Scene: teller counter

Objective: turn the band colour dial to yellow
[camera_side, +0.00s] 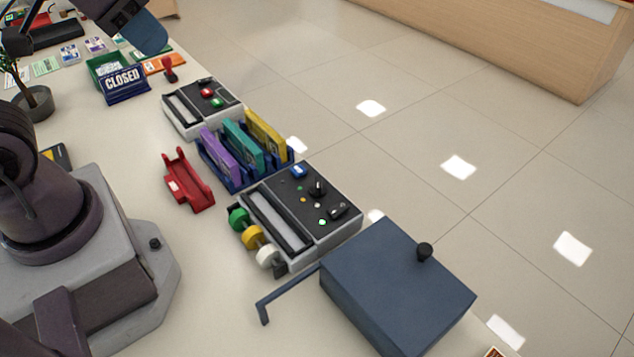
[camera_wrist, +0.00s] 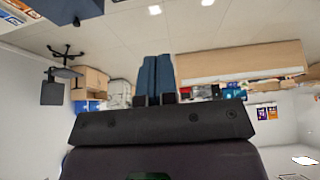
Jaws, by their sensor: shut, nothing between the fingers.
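The banding machine (camera_side: 345,229) stands mid-counter, with green (camera_side: 238,218), yellow (camera_side: 252,237) and white (camera_side: 266,256) rolls on its near side. A black knob (camera_side: 317,188) on its dark top panel, with small green and yellow dots beside it, looks like the band colour dial. Which way it points is too small to tell. My gripper (camera_side: 150,36) is raised at the top left of the side view, far from the dial, and partly cut off. In the wrist view its blue fingers (camera_wrist: 155,75) are together and empty. The dial is not identifiable there.
A blue box (camera_side: 395,285) with a black knob and side handle stands right of the machine. A rack (camera_side: 235,179) of coloured bundles, a red holder (camera_side: 188,180) and another machine (camera_side: 190,122) stand left. A CLOSED sign (camera_side: 122,85) is farther back. The front counter is clear.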

